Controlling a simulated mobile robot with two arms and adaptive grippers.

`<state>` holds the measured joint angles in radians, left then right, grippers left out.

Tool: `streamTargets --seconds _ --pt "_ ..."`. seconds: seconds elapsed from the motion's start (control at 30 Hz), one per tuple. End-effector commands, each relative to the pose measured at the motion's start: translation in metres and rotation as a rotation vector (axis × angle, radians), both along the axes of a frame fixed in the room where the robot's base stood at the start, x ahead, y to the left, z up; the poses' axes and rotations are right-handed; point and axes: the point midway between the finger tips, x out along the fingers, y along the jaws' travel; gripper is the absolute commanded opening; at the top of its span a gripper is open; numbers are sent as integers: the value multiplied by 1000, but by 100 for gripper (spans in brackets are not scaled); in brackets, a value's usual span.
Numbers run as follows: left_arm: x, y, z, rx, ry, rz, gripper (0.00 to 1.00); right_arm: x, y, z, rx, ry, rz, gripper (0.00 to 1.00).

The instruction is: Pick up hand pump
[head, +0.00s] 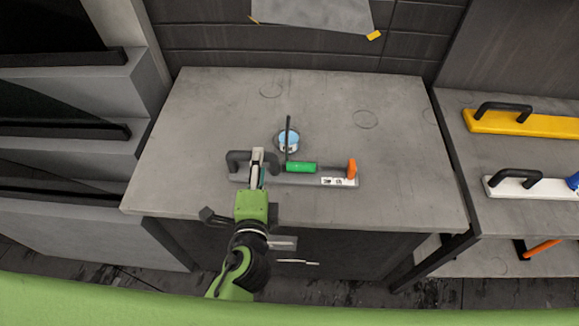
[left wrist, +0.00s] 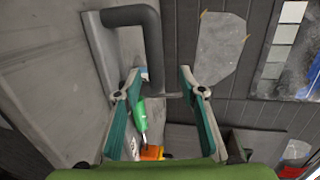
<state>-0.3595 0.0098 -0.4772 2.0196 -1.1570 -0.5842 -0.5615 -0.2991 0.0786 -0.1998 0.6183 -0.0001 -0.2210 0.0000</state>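The hand pump, as I take it, is a long grey tool (head: 310,179) lying on the grey table. It has a black arched handle (head: 236,159) at its left, a green part in the middle and an orange end at its right. My left gripper (head: 258,158) is over the handle and hides part of it. In the left wrist view, the gripper (left wrist: 163,90) is open, its fingers apart. One leg of the black handle (left wrist: 151,40) appears between them; I cannot tell whether they touch it. My right gripper is not in view.
A round light-blue-topped item (head: 288,141) with a dark upright bar stands just behind the tool on the table (head: 390,160). A right shelf holds a yellow handled tool (head: 550,125) and a white one (head: 535,189). The table's back and right are clear.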

Motion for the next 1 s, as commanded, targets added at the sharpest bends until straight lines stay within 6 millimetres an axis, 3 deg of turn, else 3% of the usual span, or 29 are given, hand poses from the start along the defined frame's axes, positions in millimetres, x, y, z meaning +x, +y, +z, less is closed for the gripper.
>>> streamTargets --seconds 0.1,0.3,0.6,0.63,0.77,1.0 --pt "15 -3 -5 1 0 1 37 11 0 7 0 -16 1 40" --pt "40 -5 -13 1 0 0 37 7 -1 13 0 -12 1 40" --pt "45 -4 -16 0 1 0 37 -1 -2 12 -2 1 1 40" --pt "45 -4 -16 0 1 0 35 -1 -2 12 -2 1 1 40" --pt "45 -4 -16 0 1 0 1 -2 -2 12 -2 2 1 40" --pt "46 -5 -13 -3 -3 0 0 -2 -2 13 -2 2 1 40"
